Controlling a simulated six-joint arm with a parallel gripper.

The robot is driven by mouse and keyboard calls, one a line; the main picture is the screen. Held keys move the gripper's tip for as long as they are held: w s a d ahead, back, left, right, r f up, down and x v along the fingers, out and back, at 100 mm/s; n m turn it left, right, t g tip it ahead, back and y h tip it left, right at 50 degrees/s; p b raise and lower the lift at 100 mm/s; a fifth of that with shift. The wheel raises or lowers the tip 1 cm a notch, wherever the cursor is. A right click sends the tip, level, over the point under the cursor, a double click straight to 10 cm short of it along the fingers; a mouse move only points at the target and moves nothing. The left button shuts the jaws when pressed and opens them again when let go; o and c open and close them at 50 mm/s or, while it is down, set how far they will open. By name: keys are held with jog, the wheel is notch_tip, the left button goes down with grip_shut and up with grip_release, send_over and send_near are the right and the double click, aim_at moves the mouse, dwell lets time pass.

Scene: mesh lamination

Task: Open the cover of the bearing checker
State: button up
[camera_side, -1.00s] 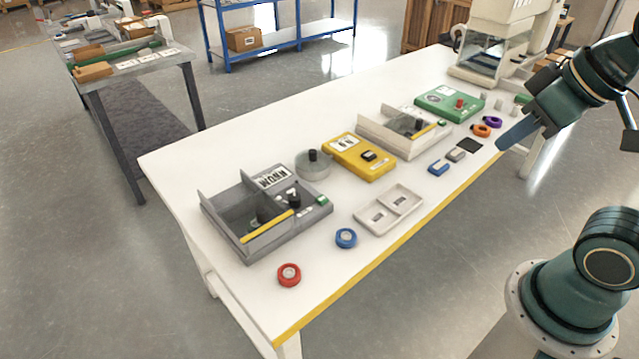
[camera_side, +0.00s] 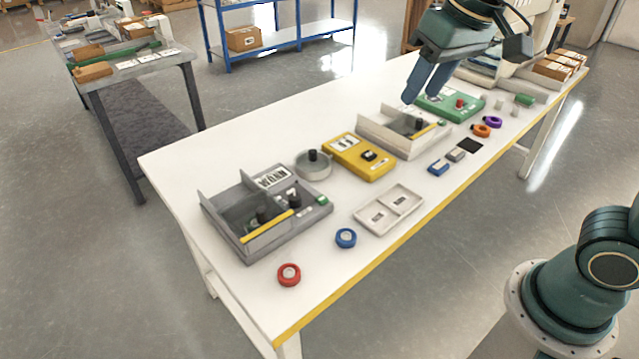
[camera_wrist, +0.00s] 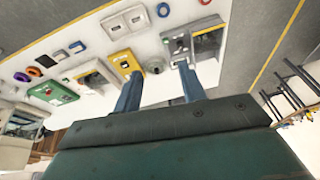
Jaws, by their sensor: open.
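Two open-topped instruments with raised walls and yellow-striped front edges stand on the white table; I cannot tell which one is the bearing checker. The grey one (camera_side: 285,234) is at the near left, with a label, black knobs and a green button; it also shows in the wrist view (camera_wrist: 176,50). The beige one (camera_side: 377,139) is right of the middle, with a black knob inside. My gripper (camera_side: 421,97) is open and empty, in the air above the area of the beige instrument and the green device (camera_side: 447,103). Its two fingers (camera_wrist: 160,74) point toward the table.
A yellow device (camera_side: 359,168) and a round grey pot (camera_side: 313,171) stand between the two instruments. A beige tray (camera_side: 373,222), a blue ring (camera_side: 346,238) and a red ring (camera_side: 289,285) lie toward the front edge. The table's back left is bare.

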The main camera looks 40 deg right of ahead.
jog(key=w+a+f+m+g, duration=0.1)
jog(key=w+a+f, duration=0.1)
jog(key=w+a, duration=0.3)
jog(key=w+a+f+g, duration=0.1)
jog(key=w+a, duration=0.2)
jog(key=w, duration=0.4)
jog(key=m+g, duration=0.1)
jog(key=g, duration=0.1)
send_over(260, 210)
notch_tip(260, 210, down, 11)
jog(key=shift+h, duration=0.3)
notch_tip(260, 210, down, 14)
jog(key=shift+r, duration=0.15)
jog(key=shift+c, duration=0.2)
grip_shut()
